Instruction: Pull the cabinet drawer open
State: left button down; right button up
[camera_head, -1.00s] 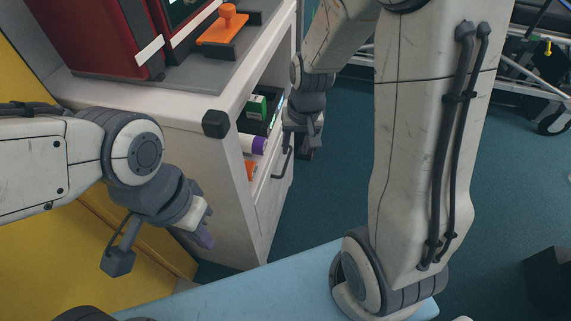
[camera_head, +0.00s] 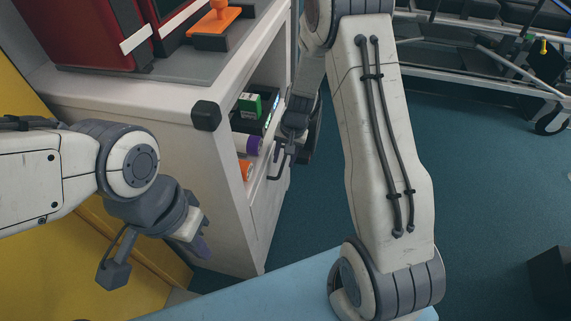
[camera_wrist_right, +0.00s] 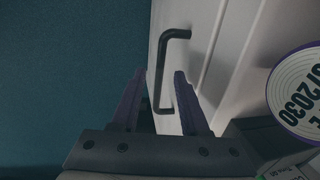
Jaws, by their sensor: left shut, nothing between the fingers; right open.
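The white cabinet (camera_head: 225,190) stands left of centre in the head view. The dark bar handle (camera_wrist_right: 160,62) shows on the pale drawer front (camera_wrist_right: 192,65) in the right wrist view. My right gripper (camera_wrist_right: 158,78) is open, and the lower part of the handle appears between its two purple fingers there. I cannot tell whether they touch it. In the head view my right gripper (camera_head: 287,148) is at the cabinet's front, partly covering the handle. My left gripper (camera_head: 202,248) is shut and empty beside the cabinet's near side, pointing down.
An open shelf above the drawer holds a green box (camera_head: 249,104), a purple-ended roll (camera_head: 247,144) and an orange item (camera_head: 246,168). Red cases (camera_head: 95,35) and an orange-handled object (camera_head: 215,22) stand on top. A wheeled stretcher (camera_head: 490,70) is at the right back.

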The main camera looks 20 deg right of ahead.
jog(key=shift+a+f, duration=0.1)
jog(key=shift+f, duration=0.65)
grip_shut()
dwell(0.9)
